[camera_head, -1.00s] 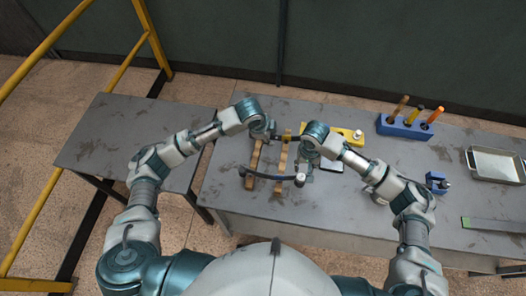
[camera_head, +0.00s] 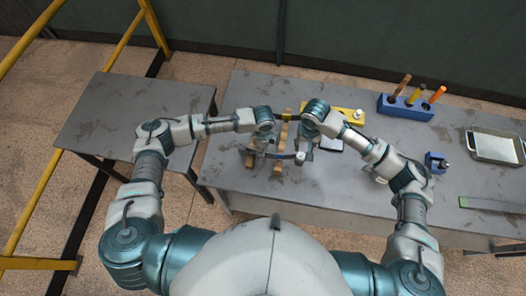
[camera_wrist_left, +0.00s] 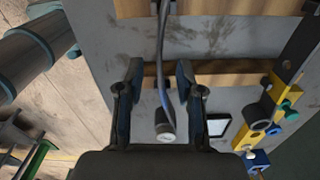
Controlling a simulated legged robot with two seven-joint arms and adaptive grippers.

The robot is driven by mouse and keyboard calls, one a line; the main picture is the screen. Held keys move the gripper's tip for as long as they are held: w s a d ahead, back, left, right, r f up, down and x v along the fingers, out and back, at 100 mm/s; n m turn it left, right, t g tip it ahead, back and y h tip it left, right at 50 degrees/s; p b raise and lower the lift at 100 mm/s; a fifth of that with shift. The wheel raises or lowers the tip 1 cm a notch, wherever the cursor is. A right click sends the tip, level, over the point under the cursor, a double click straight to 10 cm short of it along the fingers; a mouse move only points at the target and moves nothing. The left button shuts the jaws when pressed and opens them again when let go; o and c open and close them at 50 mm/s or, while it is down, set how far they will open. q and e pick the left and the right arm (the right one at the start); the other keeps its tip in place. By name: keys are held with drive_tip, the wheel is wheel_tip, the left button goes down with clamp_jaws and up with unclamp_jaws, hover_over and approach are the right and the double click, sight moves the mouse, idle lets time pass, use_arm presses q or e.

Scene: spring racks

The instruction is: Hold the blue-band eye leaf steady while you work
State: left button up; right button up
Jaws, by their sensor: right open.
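A dark, curved leaf (camera_head: 285,156) lies across two wooden bars (camera_head: 283,132) on the bench; a bluish part shows near its right end, beside a pale cylinder (camera_head: 300,159). In the left wrist view the leaf (camera_wrist_left: 161,60) runs down between my left fingers, with the pale-topped cylinder (camera_wrist_left: 166,131) at its near end. My left gripper (camera_wrist_left: 157,85) is open around the leaf, with gaps on both sides. In the head view it is partly hidden by its wrist. My right gripper (camera_head: 303,150) is open near the leaf's right end.
A second dark strip (camera_head: 290,118) lies behind. A yellow block (camera_head: 347,115) and blue tool holder (camera_head: 405,107) stand at the back. A metal tray (camera_head: 497,147), small blue fixture (camera_head: 436,162) and green-ended strip (camera_head: 490,205) are right. The left table (camera_head: 130,115) is bare.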

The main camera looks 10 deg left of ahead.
sight(272, 155)
use_arm(q)
wheel_tip(272, 155, down, 5)
drive_tip(key=shift+f, duration=0.1)
idle(0.3)
clamp_jaws()
use_arm(e)
drive_tip(key=o, duration=0.4)
drive_tip(key=shift+r, duration=0.2)
drive_tip(key=shift+o, duration=0.3)
drive_tip(key=r+n, duration=0.1)
drive_tip(key=r, duration=0.1)
drive_tip(key=r+n, duration=0.1)
drive_tip(key=shift+a+r+n, duration=0.25)
drive_tip(key=shift+r+n, duration=0.05)
drive_tip(key=shift+r, duration=0.1)
use_arm(q)
drive_tip(key=shift+w, duration=0.15)
use_arm(e)
drive_tip(key=f, duration=1.1)
drive_tip(key=shift+d+f, duration=0.3)
